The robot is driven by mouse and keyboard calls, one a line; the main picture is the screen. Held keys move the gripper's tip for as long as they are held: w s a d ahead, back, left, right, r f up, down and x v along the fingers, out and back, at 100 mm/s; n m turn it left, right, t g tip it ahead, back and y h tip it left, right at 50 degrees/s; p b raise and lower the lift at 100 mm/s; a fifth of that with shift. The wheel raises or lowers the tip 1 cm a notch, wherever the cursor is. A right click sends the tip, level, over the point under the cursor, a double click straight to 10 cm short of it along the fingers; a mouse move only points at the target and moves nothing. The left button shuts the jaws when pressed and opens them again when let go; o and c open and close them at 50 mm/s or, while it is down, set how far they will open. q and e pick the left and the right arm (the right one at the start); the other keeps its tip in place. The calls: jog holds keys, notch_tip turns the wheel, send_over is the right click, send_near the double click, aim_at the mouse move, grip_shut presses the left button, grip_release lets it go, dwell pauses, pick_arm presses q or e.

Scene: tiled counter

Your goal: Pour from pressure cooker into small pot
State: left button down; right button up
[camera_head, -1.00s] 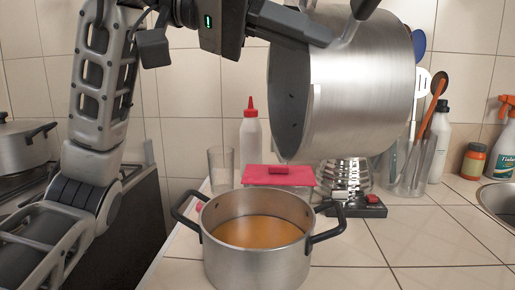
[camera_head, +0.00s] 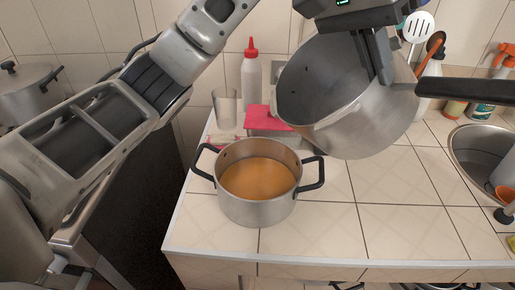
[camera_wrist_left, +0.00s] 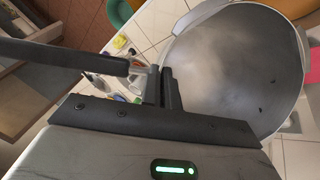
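The pressure cooker (camera_head: 365,125) is a large silver pot with a long black handle (camera_head: 465,92). It is held in the air, up and right of the small pot, tilted with its mouth toward the upper left. Its visible grey inside (camera_wrist_left: 235,60) shows no clear contents in the left wrist view. My left gripper (camera_head: 380,62) is shut on the cooker's rim; its fingers also show in the left wrist view (camera_wrist_left: 168,88). The small pot (camera_head: 258,211), silver with two black side handles, stands upright on the counter and holds orange-brown liquid (camera_head: 258,178). My right gripper is not seen.
A glass (camera_head: 225,108), a white bottle with a red cap (camera_head: 251,75) and a red cloth (camera_head: 262,117) are behind the small pot. A lidded pot (camera_head: 28,92) stands at left. A sink (camera_head: 478,150) is at right. The front tiles are clear.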

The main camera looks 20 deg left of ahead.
pick_arm(q)
jog(key=shift+r+p, duration=0.75)
jog(key=shift+r, duration=1.9)
